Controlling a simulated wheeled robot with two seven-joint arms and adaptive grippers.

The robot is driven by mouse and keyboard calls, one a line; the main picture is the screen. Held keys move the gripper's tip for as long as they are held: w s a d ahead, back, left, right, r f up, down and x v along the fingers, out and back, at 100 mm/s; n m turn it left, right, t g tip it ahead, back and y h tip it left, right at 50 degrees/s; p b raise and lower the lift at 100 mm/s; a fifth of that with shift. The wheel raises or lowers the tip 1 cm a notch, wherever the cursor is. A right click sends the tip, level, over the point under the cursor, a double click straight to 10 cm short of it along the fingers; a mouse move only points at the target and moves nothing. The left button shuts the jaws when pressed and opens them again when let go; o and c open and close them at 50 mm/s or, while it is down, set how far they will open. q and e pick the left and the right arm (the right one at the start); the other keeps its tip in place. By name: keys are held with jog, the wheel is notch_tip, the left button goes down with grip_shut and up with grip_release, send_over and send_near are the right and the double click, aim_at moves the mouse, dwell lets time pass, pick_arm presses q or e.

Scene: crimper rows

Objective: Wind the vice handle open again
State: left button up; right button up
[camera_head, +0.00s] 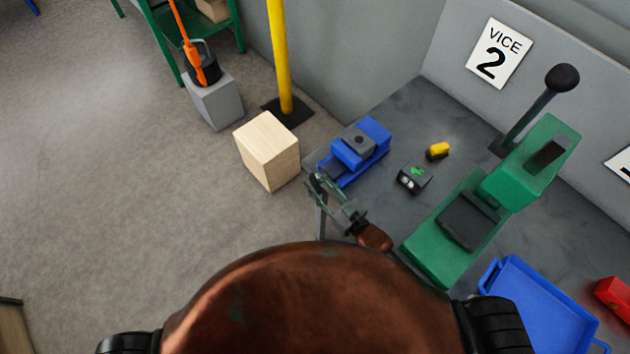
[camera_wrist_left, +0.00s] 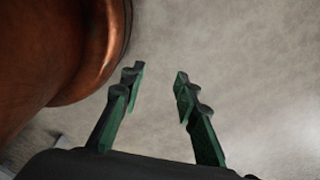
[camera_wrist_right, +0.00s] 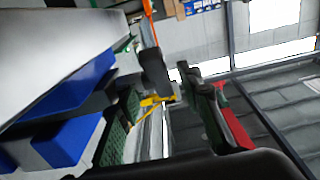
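My left gripper (camera_wrist_left: 157,85) is open and empty above the floor, outside the head view.
A green press (camera_head: 450,235) with a black-knobbed lever stands right of the vice. A wooden block (camera_head: 267,150) and yellow post (camera_head: 280,60) stand left of the bench. A blue tray (camera_head: 540,310) is at lower right.

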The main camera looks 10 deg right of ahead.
jog(key=shift+w+a, duration=0.25)
jog(key=c, duration=0.6)
jog(key=shift+c, duration=0.6)
pick_arm(q)
jog(key=shift+w, duration=0.9)
pick_arm(e)
grip_shut()
